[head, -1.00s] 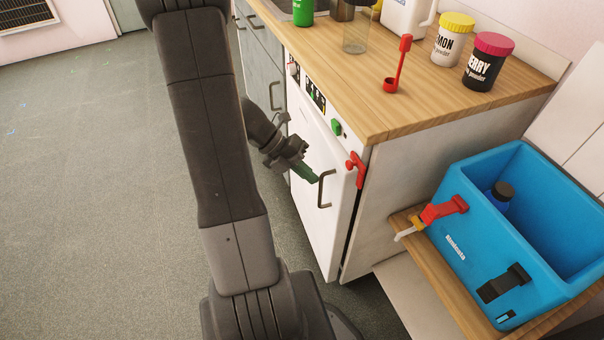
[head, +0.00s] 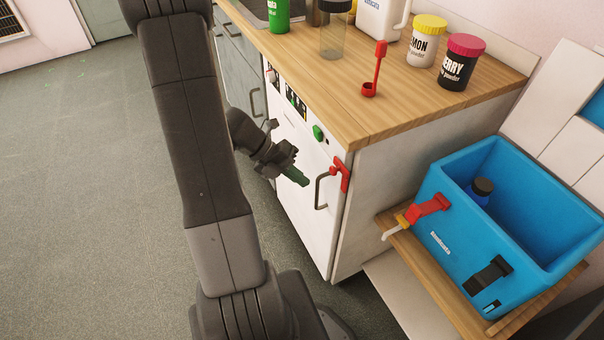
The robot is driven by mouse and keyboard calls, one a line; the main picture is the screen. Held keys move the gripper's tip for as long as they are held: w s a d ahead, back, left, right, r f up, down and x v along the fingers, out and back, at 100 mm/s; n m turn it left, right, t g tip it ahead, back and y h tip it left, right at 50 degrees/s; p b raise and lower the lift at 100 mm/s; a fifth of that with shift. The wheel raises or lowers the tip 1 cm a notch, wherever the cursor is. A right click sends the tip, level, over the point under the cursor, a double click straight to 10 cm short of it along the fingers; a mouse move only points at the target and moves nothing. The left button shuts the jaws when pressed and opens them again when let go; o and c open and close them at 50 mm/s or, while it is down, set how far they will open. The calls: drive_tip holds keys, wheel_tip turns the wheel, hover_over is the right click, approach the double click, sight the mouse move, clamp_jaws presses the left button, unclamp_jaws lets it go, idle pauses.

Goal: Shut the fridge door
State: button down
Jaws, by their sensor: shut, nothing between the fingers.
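The white fridge door (head: 310,228) is the front panel under the wooden counter. It looks flush with the white cabinet side (head: 385,180), with no clear gap along its right edge. A grey bar handle (head: 320,190) is on its right side, and a red latch piece (head: 339,175) sits at its upper right edge. My gripper (head: 297,177) is shut and empty, its green fingertips in front of the door, left of the handle. Whether the fingertips touch the door I cannot tell. My arm hides part of the floor and the cabinets to the left.
The wooden counter (head: 410,95) holds a lemon jar (head: 425,42), a berry jar (head: 460,62), a red scoop (head: 375,68) and a clear cup (head: 334,35). A blue cooler (head: 455,230) stands on a wooden shelf at right. Grey floor (head: 80,200) is open at left.

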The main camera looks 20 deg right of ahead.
drive_tip(key=a+f+p+v, duration=0.1)
drive_tip(key=p+v, duration=0.1)
drive_tip(key=v, duration=1)
drive_tip(key=shift+s+a, duration=0.15)
drive_tip(key=shift+a, duration=0.1)
drive_tip(key=shift+f, duration=0.1)
drive_tip(key=d+r+b+x, duration=0.1)
drive_tip(key=d+b+x, duration=0.1)
drive_tip(key=x, duration=1)
drive_tip(key=shift+d+b, duration=0.2)
drive_tip(key=shift+b, duration=0.5)
drive_tip(key=shift+s+r, duration=0.1)
drive_tip(key=shift+s, duration=0.05)
